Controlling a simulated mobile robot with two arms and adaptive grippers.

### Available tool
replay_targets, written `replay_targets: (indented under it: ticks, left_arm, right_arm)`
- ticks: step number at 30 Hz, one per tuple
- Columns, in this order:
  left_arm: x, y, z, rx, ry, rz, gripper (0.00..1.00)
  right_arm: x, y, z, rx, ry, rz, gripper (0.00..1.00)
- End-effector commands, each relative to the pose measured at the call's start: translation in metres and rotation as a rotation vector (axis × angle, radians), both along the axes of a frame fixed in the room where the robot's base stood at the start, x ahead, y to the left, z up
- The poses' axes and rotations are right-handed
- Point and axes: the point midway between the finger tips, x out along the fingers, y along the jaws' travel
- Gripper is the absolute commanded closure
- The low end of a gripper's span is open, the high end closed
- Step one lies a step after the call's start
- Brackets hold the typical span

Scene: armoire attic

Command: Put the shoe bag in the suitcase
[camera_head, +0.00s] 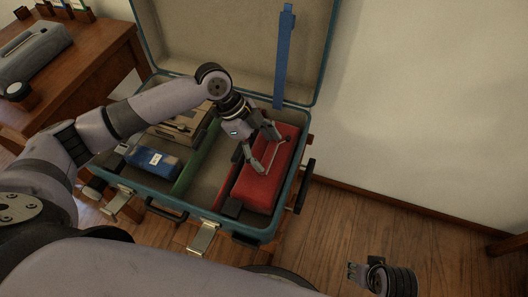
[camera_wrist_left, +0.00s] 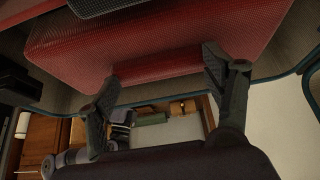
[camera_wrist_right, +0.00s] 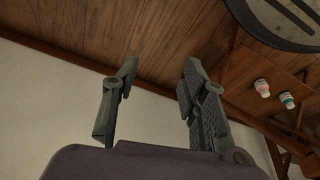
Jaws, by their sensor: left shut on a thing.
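The red shoe bag (camera_head: 270,178) lies in the right part of the open teal suitcase (camera_head: 270,234), beside a green divider (camera_head: 197,160). My left gripper (camera_head: 264,150) reaches down over the bag, its fingers apart and shut on it. In the left wrist view the red bag (camera_wrist_left: 160,50) fills the top, with a finger of my left gripper (camera_wrist_left: 160,70) against it on either side. My right gripper (camera_head: 356,273) is away from the suitcase at the lower right. Its fingers (camera_wrist_right: 155,75) are apart with nothing between them.
The left part of the suitcase holds a blue packet (camera_head: 152,162) and a tan box (camera_head: 182,128). The raised lid (camera_head: 225,30) has a blue strap (camera_head: 284,60). A wooden table (camera_head: 95,75) with a grey case (camera_head: 32,52) stands at the left. The floor (camera_head: 340,235) at the right is clear.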

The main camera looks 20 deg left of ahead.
Motion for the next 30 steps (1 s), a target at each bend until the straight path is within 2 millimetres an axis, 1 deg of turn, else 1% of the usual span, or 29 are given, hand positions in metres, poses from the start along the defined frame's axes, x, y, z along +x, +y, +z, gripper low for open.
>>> replay_targets:
  ticks: [1,4,12,13,21,30]
  left_arm:
    - [0.0007,-0.0003,-0.0076,-0.002,-0.002,0.001,0.83]
    - [0.0013,-0.0002,-0.0148,-0.002,-0.003,0.002,0.83]
    - [0.0012,-0.0003,-0.0155,-0.002,-0.004,0.001,0.83]
    - [0.0005,0.0003,-0.0169,0.001,-0.002,0.001,0.23]
    - [0.0005,0.0002,-0.0165,0.0,-0.002,0.001,0.06]
    - [0.0006,0.0004,-0.0162,0.001,-0.002,0.001,0.05]
  right_arm:
    - [0.0005,-0.0002,0.0042,0.0,-0.005,0.0,0.6]
    - [0.0004,-0.0003,0.0116,0.001,-0.007,-0.001,0.6]
    - [0.0003,-0.0004,0.0133,0.001,-0.007,-0.001,0.6]
    - [0.0003,-0.0004,0.0131,0.001,-0.007,-0.001,0.6]
    - [0.0005,-0.0004,0.013,0.0,-0.007,-0.001,0.6]
    - [0.0005,-0.0004,0.0132,0.0,-0.008,-0.002,0.6]
